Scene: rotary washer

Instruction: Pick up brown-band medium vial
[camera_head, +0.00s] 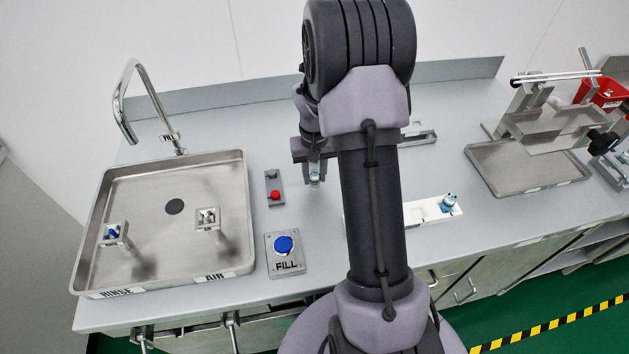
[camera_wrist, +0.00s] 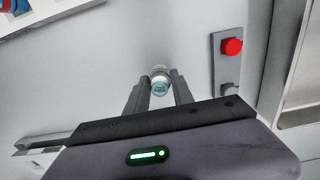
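My gripper (camera_wrist: 161,85) points down over the counter, left of my arm's column in the head view, where it also shows (camera_head: 316,174). Its two fingers stand close on both sides of a small clear vial with a teal tint (camera_wrist: 160,88), which seems held between the fingertips. The vial also shows between the fingers in the head view (camera_head: 314,183). I cannot make out a brown band on it. Another small vial with a blue top (camera_head: 449,202) is at the right end of a white holder (camera_head: 421,212), partly behind my arm.
A steel sink basin (camera_head: 165,262) with a faucet (camera_head: 126,102) is at the left. A blue FILL button (camera_head: 283,244) and a panel with a red button (camera_head: 275,194) lie near the gripper. A metal apparatus on a tray (camera_head: 515,172) and a red bin (camera_head: 602,92) stand at the right.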

